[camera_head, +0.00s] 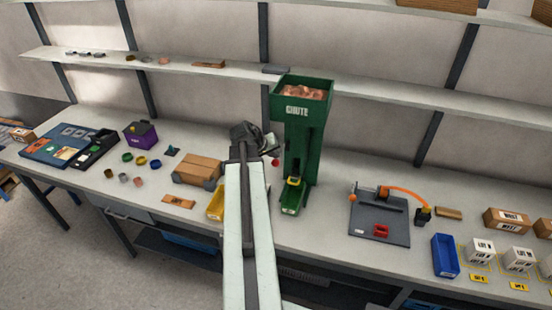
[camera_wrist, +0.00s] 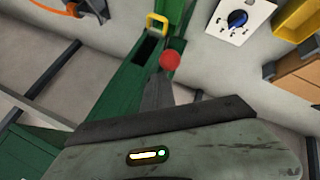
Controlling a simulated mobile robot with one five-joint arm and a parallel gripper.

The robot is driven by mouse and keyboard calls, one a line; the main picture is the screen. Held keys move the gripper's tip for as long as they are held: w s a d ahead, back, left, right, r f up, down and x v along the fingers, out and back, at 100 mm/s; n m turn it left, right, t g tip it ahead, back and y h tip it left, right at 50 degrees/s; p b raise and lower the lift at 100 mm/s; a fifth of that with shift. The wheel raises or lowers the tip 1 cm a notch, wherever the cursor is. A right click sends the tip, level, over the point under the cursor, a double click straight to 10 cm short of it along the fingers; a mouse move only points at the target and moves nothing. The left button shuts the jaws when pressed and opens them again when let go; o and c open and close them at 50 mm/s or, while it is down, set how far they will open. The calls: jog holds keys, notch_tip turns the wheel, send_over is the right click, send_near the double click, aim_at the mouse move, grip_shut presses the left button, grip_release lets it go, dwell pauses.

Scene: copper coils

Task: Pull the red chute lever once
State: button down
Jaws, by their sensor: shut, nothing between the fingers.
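The green chute (camera_head: 305,145) stands on the workbench with copper-coloured pieces in its top hopper. The red lever knob (camera_head: 276,162) shows at the chute's left side, and it also shows in the wrist view (camera_wrist: 170,60). My gripper (camera_head: 268,146) is up at the chute's left side, just above the knob in the head view. In the wrist view its dark fingers (camera_wrist: 160,80) are shut and empty, with the tips close to the knob. I cannot tell whether they touch it. The lever's arm is mostly hidden. A yellow piece (camera_head: 294,181) sits at the chute's outlet.
A cardboard box (camera_head: 198,169) and a yellow bin (camera_head: 216,205) stand left of the chute. A white panel with a blue dial (camera_wrist: 238,18) lies near the knob. A grey board (camera_head: 379,218) and a blue bin (camera_head: 445,256) are to the right. A shelf runs behind.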

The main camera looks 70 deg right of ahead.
aim_at(274, 161)
jog(key=shift+a+f+b, duration=0.15)
jog(key=shift+f+b, duration=1.4)
jog(key=shift+f, duration=0.05)
dwell(1.1)
jog(key=shift+r, duration=0.1)
dwell(0.4)
jog(key=shift+d+r+p, duration=0.15)
jog(key=shift+r+p, duration=1.15)
jog(key=shift+d+r+p, duration=0.15)
jog(key=shift+r+p, duration=1.1)
jog(key=shift+p, duration=0.05)
jog(key=r+p, duration=0.5)
jog(key=shift+d, duration=0.25)
